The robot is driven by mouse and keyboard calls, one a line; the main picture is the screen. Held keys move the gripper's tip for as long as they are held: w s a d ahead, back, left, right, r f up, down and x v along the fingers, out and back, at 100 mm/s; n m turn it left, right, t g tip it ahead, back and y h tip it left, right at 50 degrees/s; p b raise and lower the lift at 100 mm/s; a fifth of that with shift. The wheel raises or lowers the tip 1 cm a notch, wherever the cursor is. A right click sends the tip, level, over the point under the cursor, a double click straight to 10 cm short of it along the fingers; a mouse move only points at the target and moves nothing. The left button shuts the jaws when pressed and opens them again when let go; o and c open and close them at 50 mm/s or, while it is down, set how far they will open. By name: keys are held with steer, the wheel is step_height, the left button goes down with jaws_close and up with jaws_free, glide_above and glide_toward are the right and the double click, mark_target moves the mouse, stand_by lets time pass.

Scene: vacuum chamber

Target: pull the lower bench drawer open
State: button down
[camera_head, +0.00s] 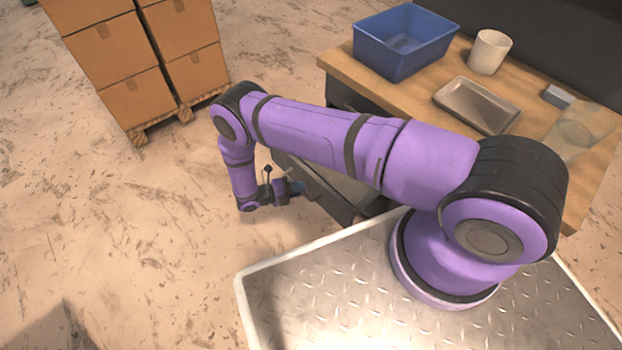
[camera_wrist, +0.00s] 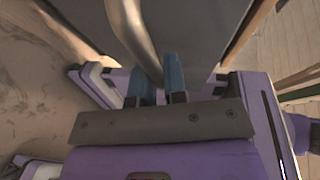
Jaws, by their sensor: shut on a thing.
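The bench drawer (camera_head: 345,187) stands out from under the bench top in the head view, with part of its grey inside showing beneath my arm. Whether it is the lower one is hard to tell, since my arm hides much of the bench front. My gripper (camera_head: 303,187) is at the drawer's front. In the wrist view my gripper (camera_wrist: 159,82) has its two blue fingers shut on a curved metal handle (camera_wrist: 133,30). The grey drawer front (camera_wrist: 205,30) lies beside the handle.
The wooden bench top (camera_head: 420,113) carries a blue bin (camera_head: 400,58), a white cup (camera_head: 490,52), a metal tray (camera_head: 475,105), a small grey block (camera_head: 559,96) and a translucent container (camera_head: 580,130). Stacked cartons (camera_head: 140,95) stand on a pallet at the upper left. The floor left of the drawer is clear.

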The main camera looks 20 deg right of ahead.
steer(key=shift+s+a, duration=0.25)
steer(key=shift+a, duration=0.4)
steer(key=shift+s+a, duration=0.2)
steer(key=shift+a, duration=0.45)
steer(key=c, duration=1.2)
jaws_free()
steer(key=a+r, duration=0.2)
steer(key=a, duration=0.8)
steer(key=shift+w+a, duration=0.3)
steer(key=shift+a, duration=0.05)
